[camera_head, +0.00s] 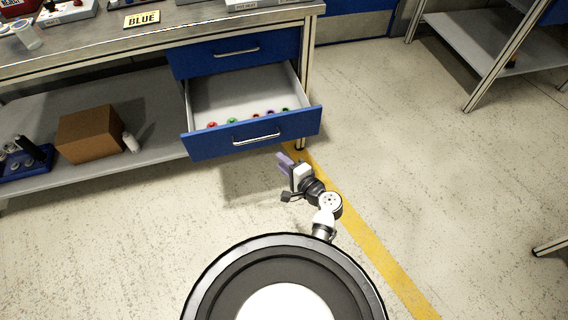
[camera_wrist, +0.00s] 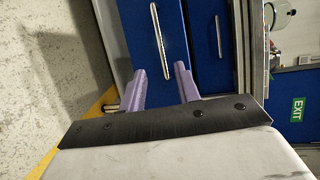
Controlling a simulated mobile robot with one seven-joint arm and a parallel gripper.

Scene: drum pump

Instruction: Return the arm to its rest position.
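My gripper (camera_head: 284,161) is in front of the open drawer in the head view, low and close to its front, with my arm reaching out from my base. In the wrist view, the two purple fingers of my gripper (camera_wrist: 160,84) are spread apart with nothing between them. The blue drawer (camera_head: 228,135) is pulled out below the bench top, and its front also shows in the wrist view (camera_wrist: 150,25). The gripper appears apart from the drawer handle (camera_head: 256,137).
Several small coloured items (camera_head: 232,121) lie inside the drawer along its front. A closed drawer (camera_head: 270,52) sits above it. A cardboard box (camera_head: 90,134) stands on the lower shelf. Open floor (camera_head: 450,190) lies to the right, past a yellow line (camera_head: 375,248).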

